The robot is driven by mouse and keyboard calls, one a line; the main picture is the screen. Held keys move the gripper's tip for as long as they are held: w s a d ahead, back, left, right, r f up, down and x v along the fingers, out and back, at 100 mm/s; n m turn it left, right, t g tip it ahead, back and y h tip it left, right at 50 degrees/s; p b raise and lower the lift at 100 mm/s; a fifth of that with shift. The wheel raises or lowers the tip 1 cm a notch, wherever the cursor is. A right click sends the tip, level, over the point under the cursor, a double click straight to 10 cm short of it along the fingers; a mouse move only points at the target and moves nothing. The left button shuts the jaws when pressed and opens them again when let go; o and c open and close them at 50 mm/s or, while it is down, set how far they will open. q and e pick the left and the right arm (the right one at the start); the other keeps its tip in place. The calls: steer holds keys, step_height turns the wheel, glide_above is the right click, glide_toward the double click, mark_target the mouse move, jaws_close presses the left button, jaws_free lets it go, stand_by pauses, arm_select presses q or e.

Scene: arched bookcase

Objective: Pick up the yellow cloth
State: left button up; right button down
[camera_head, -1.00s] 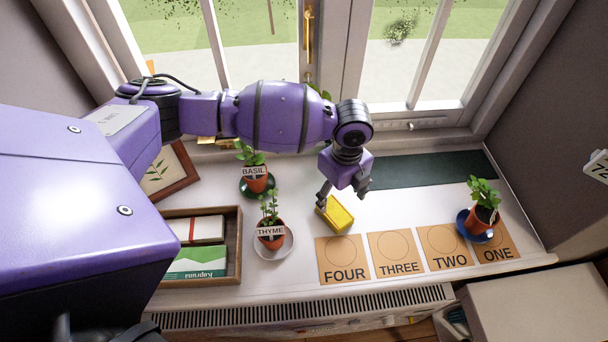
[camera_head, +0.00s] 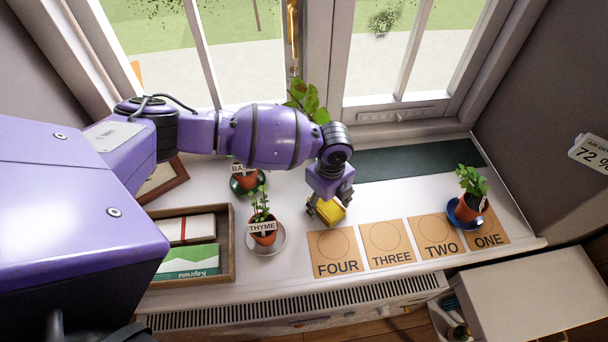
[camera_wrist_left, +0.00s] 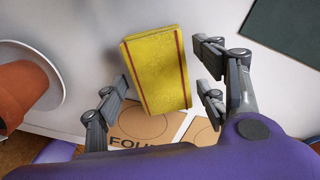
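The yellow cloth (camera_head: 330,212) is a folded block with dark red stripes, lying on the white windowsill behind the FOUR card. My left gripper (camera_head: 329,201) is just above it, pointing down, with its fingers apart. In the left wrist view the cloth (camera_wrist_left: 157,68) lies between the spread fingers of the left gripper (camera_wrist_left: 160,83), with a gap on each side. The fingers are not closed on it. The cloth is partly hidden by the gripper in the head view. My right gripper is not in view.
Cards FOUR (camera_head: 336,253), THREE (camera_head: 387,243), TWO (camera_head: 437,235) and ONE (camera_head: 491,230) lie in front. A thyme pot (camera_head: 263,231) stands left, near a wooden tray (camera_head: 228,270). Another pot (camera_head: 468,206) stands right. A dark green mat (camera_head: 415,162) lies behind.

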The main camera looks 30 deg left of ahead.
arm_select(q)
steer(key=shift+w+r, duration=0.1)
steer(key=shift+w, duration=0.05)
steer(key=c, duration=0.9)
